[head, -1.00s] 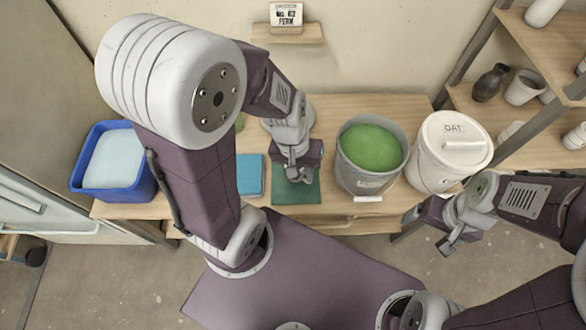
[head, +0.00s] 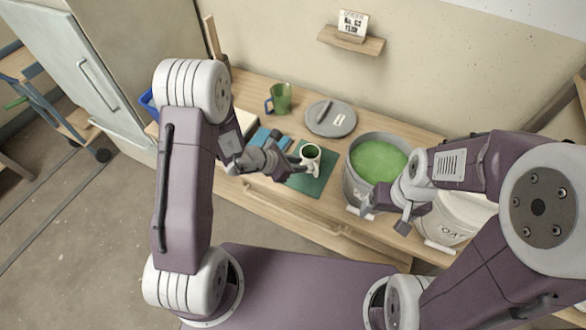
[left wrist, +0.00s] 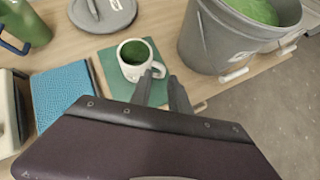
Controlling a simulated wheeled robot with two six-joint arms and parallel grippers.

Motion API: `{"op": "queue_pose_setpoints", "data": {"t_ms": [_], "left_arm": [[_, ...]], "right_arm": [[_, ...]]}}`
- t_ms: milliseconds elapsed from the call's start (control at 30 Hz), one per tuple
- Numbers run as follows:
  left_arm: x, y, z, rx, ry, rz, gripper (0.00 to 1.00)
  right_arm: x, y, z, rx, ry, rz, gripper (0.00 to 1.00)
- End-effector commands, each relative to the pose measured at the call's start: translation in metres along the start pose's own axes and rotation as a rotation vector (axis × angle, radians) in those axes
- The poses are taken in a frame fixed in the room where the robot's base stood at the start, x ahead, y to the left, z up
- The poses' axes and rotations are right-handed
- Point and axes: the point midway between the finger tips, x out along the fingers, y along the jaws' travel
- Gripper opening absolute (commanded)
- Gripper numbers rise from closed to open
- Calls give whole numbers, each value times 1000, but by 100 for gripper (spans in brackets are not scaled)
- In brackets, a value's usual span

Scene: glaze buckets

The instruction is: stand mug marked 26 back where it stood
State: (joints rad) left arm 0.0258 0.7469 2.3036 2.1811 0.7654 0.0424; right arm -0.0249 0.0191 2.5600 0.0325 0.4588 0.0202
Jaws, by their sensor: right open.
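A white mug (head: 310,154), green inside, stands upright on the dark green mat (head: 318,184). The mug also shows in the left wrist view (left wrist: 136,56), with its handle toward my gripper. No number is readable on it. My left gripper (head: 293,166) is beside the mug, on its left in the head view. In the left wrist view its two fingers (left wrist: 160,74) are apart, with the handle at or between their tips; I cannot tell whether they touch it. My right gripper (head: 386,215) is open and empty in front of the green-filled bucket.
The grey bucket (head: 352,185) of green glaze stands right of the mat, with a white bucket (head: 462,222) beyond. A blue cloth (left wrist: 62,95) is left of the mat.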

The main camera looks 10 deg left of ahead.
Motion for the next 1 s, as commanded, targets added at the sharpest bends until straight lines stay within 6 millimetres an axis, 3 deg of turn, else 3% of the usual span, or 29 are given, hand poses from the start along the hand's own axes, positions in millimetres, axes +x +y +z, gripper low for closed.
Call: {"op": "queue_pose_setpoints", "data": {"t_ms": [100, 200, 267, 500, 667, 900, 1000], "left_arm": [[7, -8, -19, -28, 28, -24, 22], [9, -10, -24, -36, 35, -29, 22], [10, -10, -24, -35, 35, -29, 22], [44, -11, -24, -33, 35, -30, 22], [49, -11, -24, -33, 35, -30, 22], [90, -14, -25, -31, 35, -31, 22], [98, -14, -24, -31, 34, -30, 22]], "right_arm": [[2, 0, 0, 0, 0, 0, 86], [2, 0, 0, 0, 0, 0, 86], [2, 0, 0, 0, 0, 0, 86], [2, 0, 0, 0, 0, 0, 86], [2, 0, 0, 0, 0, 0, 86], [1, 0, 0, 0, 0, 0, 86], [1, 0, 0, 0, 0, 0, 86]]}}
